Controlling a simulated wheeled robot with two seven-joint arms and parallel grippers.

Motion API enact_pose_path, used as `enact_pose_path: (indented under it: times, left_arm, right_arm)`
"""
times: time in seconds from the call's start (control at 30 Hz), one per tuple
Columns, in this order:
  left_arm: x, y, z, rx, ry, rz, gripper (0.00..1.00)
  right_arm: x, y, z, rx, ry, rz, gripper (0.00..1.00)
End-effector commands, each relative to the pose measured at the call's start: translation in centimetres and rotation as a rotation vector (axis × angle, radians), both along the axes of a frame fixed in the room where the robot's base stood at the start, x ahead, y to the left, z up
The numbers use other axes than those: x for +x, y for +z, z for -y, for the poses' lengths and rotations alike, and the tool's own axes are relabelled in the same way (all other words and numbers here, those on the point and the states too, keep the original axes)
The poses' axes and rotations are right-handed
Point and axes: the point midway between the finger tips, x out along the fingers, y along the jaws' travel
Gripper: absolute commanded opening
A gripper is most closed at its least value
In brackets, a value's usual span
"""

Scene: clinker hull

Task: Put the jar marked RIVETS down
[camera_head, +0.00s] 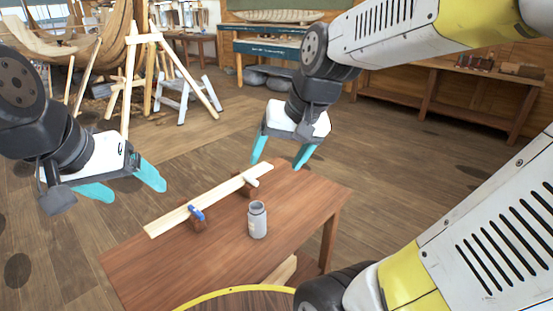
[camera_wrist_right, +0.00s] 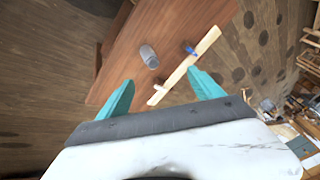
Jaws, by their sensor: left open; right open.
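A grey jar (camera_head: 257,220) stands upright on the wooden table (camera_head: 290,235), near its middle. Its marking is too small to read. The jar also shows in the right wrist view (camera_wrist_right: 149,57), beyond the fingertips and apart from them. My right gripper (camera_head: 282,160) is open and empty above the far edge of the table, with teal fingers spread. It also shows in the right wrist view (camera_wrist_right: 160,88). My left gripper (camera_head: 128,190) is open and empty, left of the table.
A pale plank (camera_head: 210,200) lies on small brown blocks along the table's far left side, with a blue item (camera_head: 196,213) and a pale peg (camera_head: 249,180) at it. The table's right side is clear. A sawhorse (camera_head: 180,95) stands behind.

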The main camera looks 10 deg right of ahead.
Motion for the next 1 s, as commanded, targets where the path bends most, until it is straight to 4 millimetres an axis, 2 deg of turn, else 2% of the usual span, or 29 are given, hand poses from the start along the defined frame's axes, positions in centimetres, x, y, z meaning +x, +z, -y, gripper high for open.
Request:
enact_pose_path:
  times: [0.03,0.1,0.3,1.0]
  left_arm:
    - [0.0,0.0,0.0,0.000,0.000,0.000,0.79]
    - [0.0,0.0,0.0,0.000,0.000,0.000,0.79]
    - [0.0,0.0,0.0,0.000,0.000,0.000,0.79]
    - [0.0,0.0,0.0,0.000,0.000,0.000,0.79]
  right_arm:
    - [-1.5,0.7,0.2,-0.016,0.025,0.042,0.76]
    - [-3.2,1.1,0.4,-0.044,0.062,0.086,0.76]
    - [-5.9,1.5,0.6,-0.101,0.122,0.157,0.76]
    - [-6.2,1.4,0.7,-0.109,0.131,0.166,0.76]
